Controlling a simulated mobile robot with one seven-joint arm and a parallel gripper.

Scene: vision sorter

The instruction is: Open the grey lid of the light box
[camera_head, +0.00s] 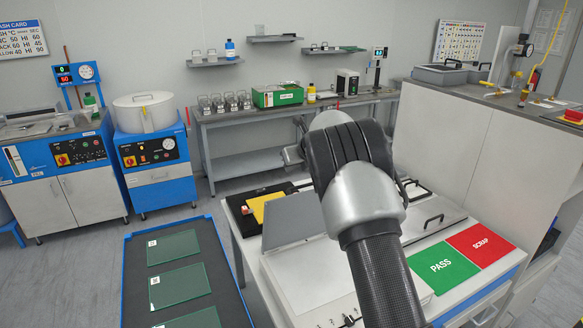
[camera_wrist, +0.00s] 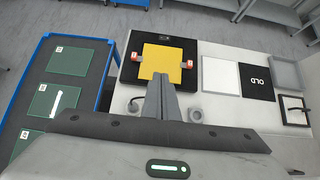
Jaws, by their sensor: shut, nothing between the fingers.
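A flat grey panel (camera_head: 292,220), which looks like the lid, stands tilted up at the back of the white light box (camera_head: 308,284) in the head view. My arm covers its right part. The box front carries small black switches. In the wrist view my gripper (camera_wrist: 160,78) is shut and empty, its fingers close together. They point toward a yellow plate (camera_wrist: 167,62) on a black tray (camera_wrist: 133,66). I cannot tell whether they touch the lid. My gripper is hidden behind my arm in the head view.
A green PASS mat (camera_head: 441,265) and red SCRAP mat (camera_head: 483,243) lie right of my arm. A dark blue-rimmed table (camera_head: 215,247) with glass plates stands left. A handled box (camera_wrist: 298,122) and black square (camera_wrist: 257,82) lie right in the wrist view.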

